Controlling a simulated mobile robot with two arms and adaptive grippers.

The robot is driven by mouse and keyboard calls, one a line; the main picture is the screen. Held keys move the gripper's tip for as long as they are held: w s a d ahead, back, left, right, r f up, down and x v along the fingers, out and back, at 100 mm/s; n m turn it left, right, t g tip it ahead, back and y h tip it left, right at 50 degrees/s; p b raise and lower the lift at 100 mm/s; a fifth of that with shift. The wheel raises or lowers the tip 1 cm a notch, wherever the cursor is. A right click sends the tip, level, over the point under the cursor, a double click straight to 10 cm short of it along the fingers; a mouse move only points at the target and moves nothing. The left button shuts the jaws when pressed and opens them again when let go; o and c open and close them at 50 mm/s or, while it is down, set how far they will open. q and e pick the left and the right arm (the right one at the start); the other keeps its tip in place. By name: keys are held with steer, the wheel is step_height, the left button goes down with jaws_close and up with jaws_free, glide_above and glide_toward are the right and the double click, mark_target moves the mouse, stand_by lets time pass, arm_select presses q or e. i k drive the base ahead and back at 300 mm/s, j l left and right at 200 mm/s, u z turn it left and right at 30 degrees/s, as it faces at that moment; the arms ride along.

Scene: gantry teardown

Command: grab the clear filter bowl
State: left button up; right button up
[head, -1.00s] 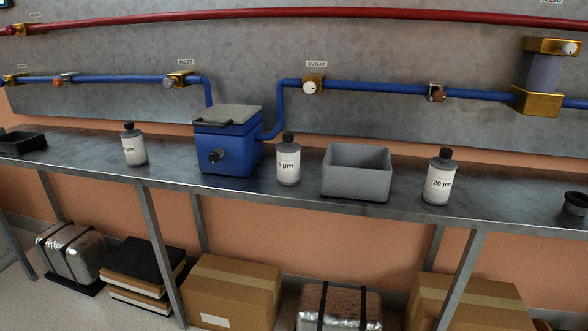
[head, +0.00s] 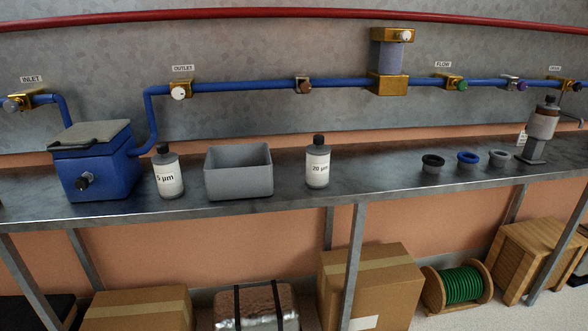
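A translucent bluish cylinder (head: 388,58) sits in the blue pipe on the back wall, between an upper brass block (head: 392,34) and a lower brass block (head: 388,84). It is the see-through part that looks most like a clear filter bowl, but I see no label naming it. A white round dial or knob (head: 405,36) is on the upper block. Neither of my grippers shows in the head view.
A metal bench (head: 380,180) runs along the wall. On it stand a blue lidded box (head: 100,172), a 5 µm bottle (head: 168,174), an open grey bin (head: 238,180), a 20 µm bottle (head: 317,164), small rings (head: 467,159) and a bottle on a stand (head: 543,122).

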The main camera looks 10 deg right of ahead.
mark_target(539, 129)
steer(key=z, duration=1.35)
